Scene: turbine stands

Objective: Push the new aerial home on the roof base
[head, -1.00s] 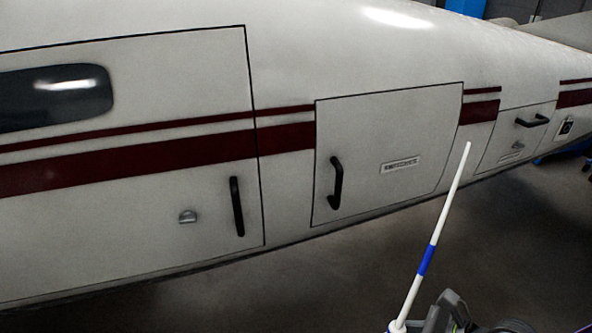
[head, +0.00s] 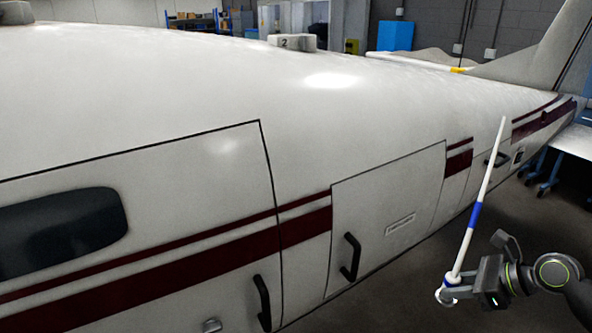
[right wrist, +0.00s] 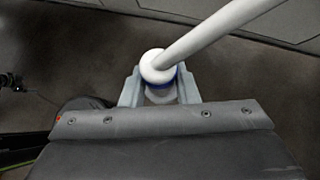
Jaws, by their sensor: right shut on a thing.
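The new aerial (head: 488,172) is a thin white rod with a blue band and a round white foot. My right gripper (head: 452,288) is shut on it near the foot and holds it in the air beside the aircraft, tilted a little to the right at the top. In the right wrist view, the aerial's white and blue collar (right wrist: 160,68) sits between the two grey fingers (right wrist: 160,90). My left gripper is out of view.
The white aircraft body (head: 220,100) with dark red stripes fills the left and middle. Door handles (head: 350,257) stick out from its side. Another grey piece (head: 15,13) shows on the roof at the far left. The tail fin (head: 535,45) rises at the back right.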

